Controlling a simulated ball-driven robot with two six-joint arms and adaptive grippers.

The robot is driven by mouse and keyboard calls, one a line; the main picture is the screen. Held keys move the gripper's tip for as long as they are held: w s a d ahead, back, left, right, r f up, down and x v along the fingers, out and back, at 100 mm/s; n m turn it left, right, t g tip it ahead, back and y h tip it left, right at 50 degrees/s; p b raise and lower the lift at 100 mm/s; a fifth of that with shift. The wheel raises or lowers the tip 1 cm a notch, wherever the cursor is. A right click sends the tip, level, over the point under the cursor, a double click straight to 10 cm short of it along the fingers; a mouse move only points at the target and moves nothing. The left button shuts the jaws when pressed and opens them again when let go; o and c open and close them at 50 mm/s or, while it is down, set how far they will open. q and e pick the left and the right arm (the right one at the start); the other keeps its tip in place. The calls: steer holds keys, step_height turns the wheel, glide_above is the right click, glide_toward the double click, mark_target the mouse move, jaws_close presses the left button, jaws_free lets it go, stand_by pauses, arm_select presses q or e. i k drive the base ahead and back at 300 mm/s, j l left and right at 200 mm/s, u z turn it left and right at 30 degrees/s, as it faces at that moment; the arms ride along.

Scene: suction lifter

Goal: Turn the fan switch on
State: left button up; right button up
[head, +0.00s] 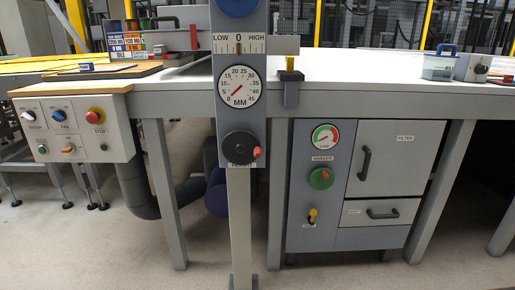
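The fan switch (58,115) is a small knob with a blue part, above the label FAN. It sits in the upper row of a light grey control box (80,137) at the left, under the table edge. Which way it is set is too small to tell. Neither of my grippers is in view, and nothing covers the switch.
A grey gauge post (239,130) stands before the table (370,85). A grey cabinet (360,185) is at right. Floor before the box looks clear.

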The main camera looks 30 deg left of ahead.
mark_target(60, 115)
steer(key=u, duration=2.15)
steer(key=i+j, duration=0.2)
